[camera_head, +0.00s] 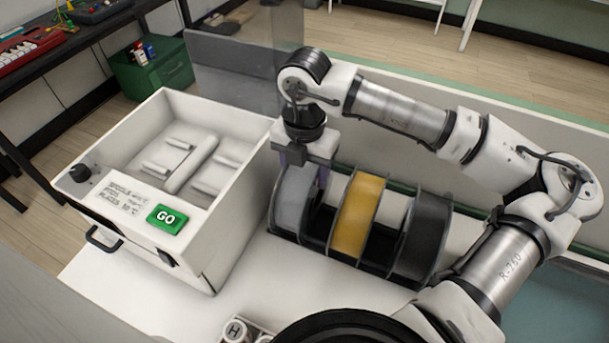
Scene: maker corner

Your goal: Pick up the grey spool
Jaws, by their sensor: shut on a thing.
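A grey spool (293,205) stands upright in the left slot of a dark rack (315,247). My gripper (309,185) reaches down over the spool's right upper edge and is shut on it. The gripper's fingers hide part of the spool. I cannot tell from this view whether the spool is lifted off the rack. A yellow spool (357,215) stands in the middle slot, and a black spool (421,235) stands in the right slot.
A clear panel (240,75) rises behind. A low wall (420,150) runs behind the rack.

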